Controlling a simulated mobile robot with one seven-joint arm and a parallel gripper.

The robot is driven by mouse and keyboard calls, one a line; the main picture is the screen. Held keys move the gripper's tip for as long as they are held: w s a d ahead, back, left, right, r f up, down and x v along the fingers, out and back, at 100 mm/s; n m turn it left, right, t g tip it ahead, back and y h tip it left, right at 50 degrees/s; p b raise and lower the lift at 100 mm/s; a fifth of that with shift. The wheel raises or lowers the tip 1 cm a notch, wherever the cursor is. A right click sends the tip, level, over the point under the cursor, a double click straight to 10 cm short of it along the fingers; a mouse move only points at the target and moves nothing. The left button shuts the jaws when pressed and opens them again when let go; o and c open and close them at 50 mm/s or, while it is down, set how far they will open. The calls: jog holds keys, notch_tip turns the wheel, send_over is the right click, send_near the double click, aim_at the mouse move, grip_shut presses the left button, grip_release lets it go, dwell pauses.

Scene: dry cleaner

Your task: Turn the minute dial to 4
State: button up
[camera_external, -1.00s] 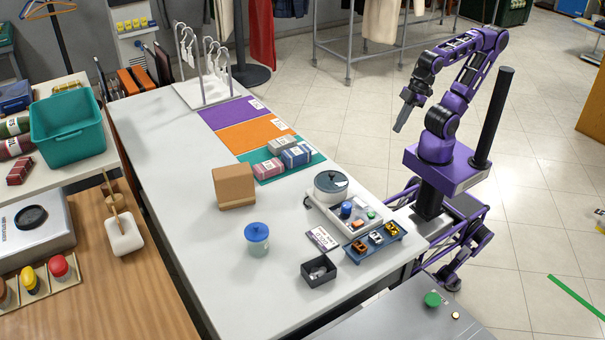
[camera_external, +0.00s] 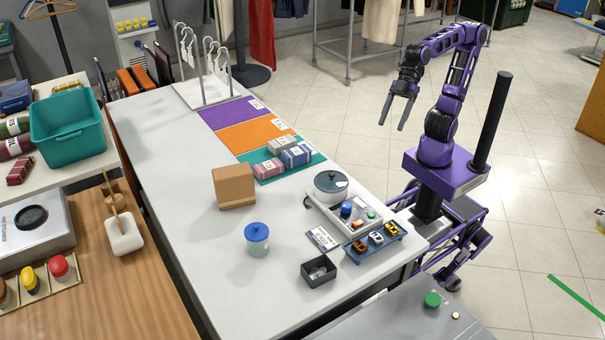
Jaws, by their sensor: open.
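A white device (camera_external: 318,208) stands near the right edge of the white table, with a round grey-lidded pot (camera_external: 331,184) at its back. A blue knob (camera_external: 346,209) stands on its front panel, beside small green and red parts; this may be the minute dial. Its markings and setting are too small to read. My gripper (camera_external: 393,124) is open and empty, its two dark fingers pointing down. In the picture it hangs above and right of the device, well apart from it.
A blue rack with small toy cars (camera_external: 376,238) lies right in front of the device. A black box (camera_external: 318,271), a sign card (camera_external: 322,239), a blue-lidded jar (camera_external: 257,238) and a brown box (camera_external: 233,185) stand nearby. Packets (camera_external: 268,169) lie on the teal mat behind.

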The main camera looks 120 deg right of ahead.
jog(key=w+a+r+n+t+y+p, duration=0.1)
jog(key=w+a+r+t+y, duration=0.2)
jog(key=w+r, duration=0.7)
jog(key=w+a+r+n+t+p, duration=0.1)
jog(key=w+a+r+n+t, duration=0.15)
jog(key=w+a+r, duration=0.7)
jog(key=w+a+r+n+t+y+p, duration=0.1)
jog(key=w+r+t+y, duration=0.15)
jog(key=w+r, duration=0.7)
jog(key=n+g+h+p, duration=0.2)
jog(key=n+g+h, duration=0.7)
jog(key=g, duration=0.7)
send_near(347, 204)
notch_tip(347, 204, down, 9)
jog(key=b, duration=0.3)
jog(key=shift+w+r, duration=0.1)
jog(key=shift+w, duration=0.05)
